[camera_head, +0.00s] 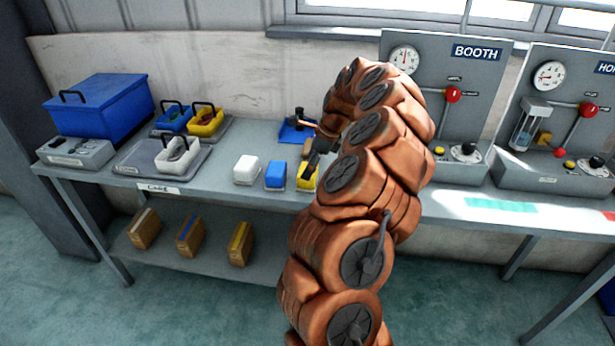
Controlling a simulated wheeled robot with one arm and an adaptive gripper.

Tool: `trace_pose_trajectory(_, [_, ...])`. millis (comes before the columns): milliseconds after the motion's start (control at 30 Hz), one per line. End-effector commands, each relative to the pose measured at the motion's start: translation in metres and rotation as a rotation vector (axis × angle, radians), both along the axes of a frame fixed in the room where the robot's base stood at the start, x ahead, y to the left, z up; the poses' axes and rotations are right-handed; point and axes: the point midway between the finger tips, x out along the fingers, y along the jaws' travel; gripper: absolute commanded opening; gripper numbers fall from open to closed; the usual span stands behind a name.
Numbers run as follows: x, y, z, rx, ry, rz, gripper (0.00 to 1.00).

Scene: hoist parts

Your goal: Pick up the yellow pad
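The yellow pad (306,180) is at the right end of a row of small blocks near the table's front edge. My arm hides its right part. A white pad (246,169) and a blue pad (276,175) stand to its left. My gripper (308,170) is dark and points down just above or at the top of the yellow pad. I cannot tell whether they touch. The fingers are small and partly hidden, so their opening does not show.
A blue lidded box (100,104), a tray with a white container (178,155), and blue and yellow bins (206,121) stand on the left. A blue tray (290,134) lies behind my gripper. The BOOTH panel (468,105) rises on the right. Cardboard boxes (190,236) stand on the lower shelf.

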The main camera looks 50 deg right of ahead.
Motion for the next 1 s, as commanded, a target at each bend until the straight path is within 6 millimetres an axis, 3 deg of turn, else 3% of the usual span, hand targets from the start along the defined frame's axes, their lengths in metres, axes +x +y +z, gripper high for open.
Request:
trace_pose_trajectory(300, [0.011, 0.007, -0.038, 0.003, 0.004, 0.004, 1.00])
trace_pose_trajectory(600, [0.013, 0.007, -0.044, 0.000, 0.001, 0.004, 0.99])
trace_pose_trajectory(1000, [0.013, 0.007, -0.044, 0.000, 0.001, 0.004, 0.57])
